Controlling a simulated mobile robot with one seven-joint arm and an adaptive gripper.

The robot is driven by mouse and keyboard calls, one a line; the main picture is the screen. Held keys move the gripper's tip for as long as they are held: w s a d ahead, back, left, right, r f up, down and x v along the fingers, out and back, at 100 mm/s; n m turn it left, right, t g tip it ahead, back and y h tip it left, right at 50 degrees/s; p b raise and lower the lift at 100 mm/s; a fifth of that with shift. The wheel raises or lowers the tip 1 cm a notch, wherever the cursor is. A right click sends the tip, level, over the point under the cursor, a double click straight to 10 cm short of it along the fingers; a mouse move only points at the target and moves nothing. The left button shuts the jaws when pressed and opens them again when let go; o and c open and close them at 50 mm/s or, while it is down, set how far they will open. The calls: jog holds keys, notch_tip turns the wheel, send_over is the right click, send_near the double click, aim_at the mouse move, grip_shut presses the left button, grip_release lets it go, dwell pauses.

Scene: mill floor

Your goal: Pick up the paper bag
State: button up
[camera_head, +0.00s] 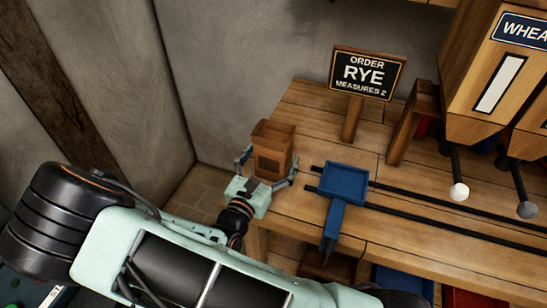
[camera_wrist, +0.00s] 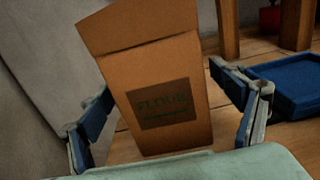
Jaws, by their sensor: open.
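The paper bag (camera_head: 273,148) is brown with an open top and stands upright at the left end of the wooden table. In the wrist view the bag (camera_wrist: 155,85) shows a dark label that reads FLOUR. My gripper (camera_head: 268,170) is open, with one finger on each side of the bag. In the wrist view my gripper (camera_wrist: 170,115) shows a gap at the left finger, and a gap also shows at the right finger. The far side of the bag is hidden.
A blue tray (camera_head: 342,180) sits on dark rails right of the bag. An ORDER RYE sign (camera_head: 368,74) stands behind it on the table (camera_head: 310,112). Wooden hoppers (camera_head: 493,85) with ball-ended levers are at right. A grey wall (camera_head: 230,80) rises behind and left.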

jog(key=shift+w+d, duration=0.15)
jog(key=shift+w, duration=0.25)
jog(key=shift+c, duration=0.3)
jog(key=c, duration=1.2)
jog(key=shift+r, duration=0.15)
